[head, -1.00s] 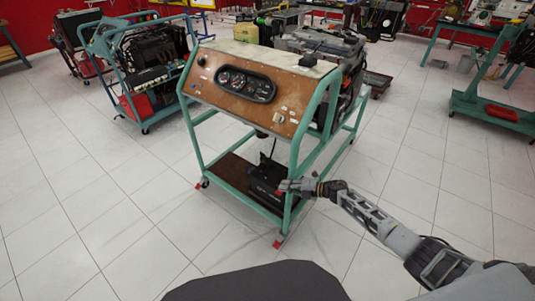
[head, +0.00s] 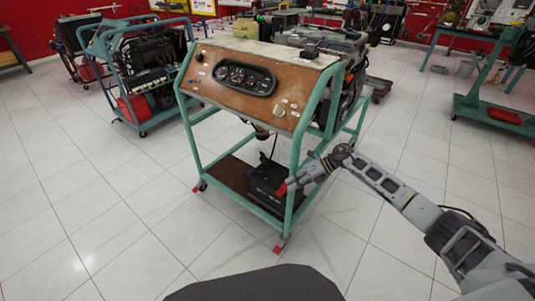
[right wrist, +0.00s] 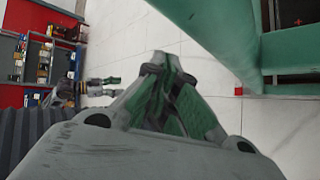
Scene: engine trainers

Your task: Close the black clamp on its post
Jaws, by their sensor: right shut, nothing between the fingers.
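The black battery-like box (head: 266,180) sits on the lower shelf of the green-framed engine trainer. The black clamp and its post are too small to make out in the head view, and neither shows in the right wrist view. My right gripper (head: 290,183) is beside the trainer's front right upright, right of the box. In the right wrist view its fingers (right wrist: 162,64) come together with nothing held, near a green frame bar. A small grey and black part in that view looks like my left gripper (right wrist: 104,83); its jaws are unclear.
The trainer's green upright (head: 297,165) and the sloping brown instrument panel (head: 250,85) bound the space around the lower shelf (head: 226,172). Another trainer (head: 145,75) stands at the left. A green stand (head: 490,100) is at the right. The tiled floor in front is clear.

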